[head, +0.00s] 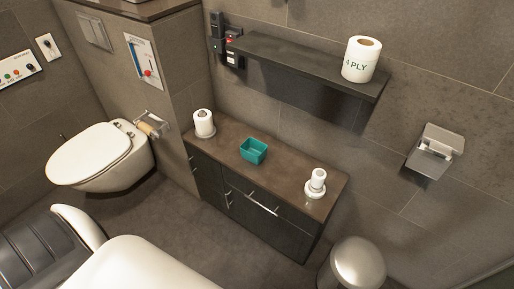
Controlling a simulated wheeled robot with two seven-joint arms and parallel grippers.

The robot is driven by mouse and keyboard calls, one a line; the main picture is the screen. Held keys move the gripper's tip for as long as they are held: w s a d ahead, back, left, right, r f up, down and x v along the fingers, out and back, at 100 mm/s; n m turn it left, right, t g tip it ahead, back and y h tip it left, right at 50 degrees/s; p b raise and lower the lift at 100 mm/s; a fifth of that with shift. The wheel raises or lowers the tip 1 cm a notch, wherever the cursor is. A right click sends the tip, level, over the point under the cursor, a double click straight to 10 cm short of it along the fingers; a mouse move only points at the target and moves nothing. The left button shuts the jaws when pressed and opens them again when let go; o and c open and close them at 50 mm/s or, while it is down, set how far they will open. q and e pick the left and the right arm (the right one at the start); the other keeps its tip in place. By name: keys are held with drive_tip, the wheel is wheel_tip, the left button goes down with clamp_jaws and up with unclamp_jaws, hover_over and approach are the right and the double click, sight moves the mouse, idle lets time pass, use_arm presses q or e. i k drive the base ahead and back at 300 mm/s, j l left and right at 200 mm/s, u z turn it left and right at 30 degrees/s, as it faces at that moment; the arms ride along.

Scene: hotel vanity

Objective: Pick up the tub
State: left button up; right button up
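A small teal tub (254,150) stands on the brown top of a low dark cabinet (225,136), near the middle of the head view. It is open at the top and its visible inside looks empty. Nothing touches it. Neither of my grippers is in view.
A toilet roll (204,123) stands left of the tub, and small white rolls (317,181) stand to its right on the cabinet. A dark wall shelf (300,64) holding a large roll (361,58) juts out above. A toilet (100,155) is left; a metal bin (357,264) is front right.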

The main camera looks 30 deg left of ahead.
sight(252, 150)
drive_tip(key=k+j+z, duration=0.1)
drive_tip(key=j+z, duration=0.3)
drive_tip(key=j, duration=1.15)
